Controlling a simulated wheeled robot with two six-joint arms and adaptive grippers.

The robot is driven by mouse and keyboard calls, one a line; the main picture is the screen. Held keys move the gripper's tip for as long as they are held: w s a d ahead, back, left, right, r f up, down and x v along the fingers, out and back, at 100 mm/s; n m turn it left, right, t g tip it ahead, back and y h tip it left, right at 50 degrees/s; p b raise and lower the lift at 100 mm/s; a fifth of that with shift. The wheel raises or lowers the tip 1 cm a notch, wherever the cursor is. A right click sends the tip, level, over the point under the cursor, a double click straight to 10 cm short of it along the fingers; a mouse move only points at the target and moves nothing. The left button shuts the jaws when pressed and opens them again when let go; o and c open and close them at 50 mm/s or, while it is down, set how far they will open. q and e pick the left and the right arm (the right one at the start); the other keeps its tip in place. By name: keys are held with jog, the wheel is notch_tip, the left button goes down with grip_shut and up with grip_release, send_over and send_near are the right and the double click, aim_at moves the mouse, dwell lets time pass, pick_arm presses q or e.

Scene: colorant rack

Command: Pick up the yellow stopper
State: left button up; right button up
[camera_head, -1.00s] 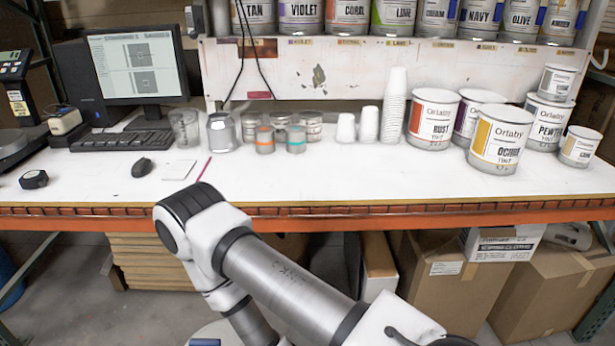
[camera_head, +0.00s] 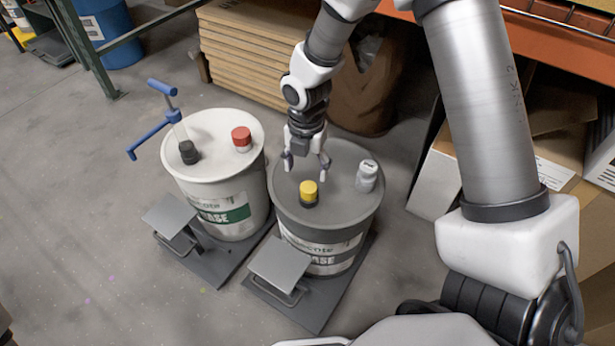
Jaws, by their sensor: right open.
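The yellow stopper (camera_head: 309,188) sits upright on a dark base on the grey lid of the right-hand drum (camera_head: 330,249). My right gripper (camera_head: 306,174) points down over that lid, with its fingers spread and nothing between them. It appears just behind and above the stopper, apart from it; the exact height gap is hard to judge. My left gripper is not in view.
A grey-white cap (camera_head: 367,176) stands right of the stopper on the same lid. Flat cardboard (camera_head: 243,60) is stacked behind. Floor at left is clear.

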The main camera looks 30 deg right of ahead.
aim_at(309, 187)
jog(key=f+b, duration=0.1)
jog(key=f, duration=0.1)
jog(key=f+b, duration=0.3)
jog(key=f, duration=0.2)
jog(key=shift+s+d, duration=0.1)
jog(key=shift+s, duration=0.25)
jog(key=shift+f, duration=0.2)
jog(key=shift+r, duration=0.15)
jog(key=c, duration=1)
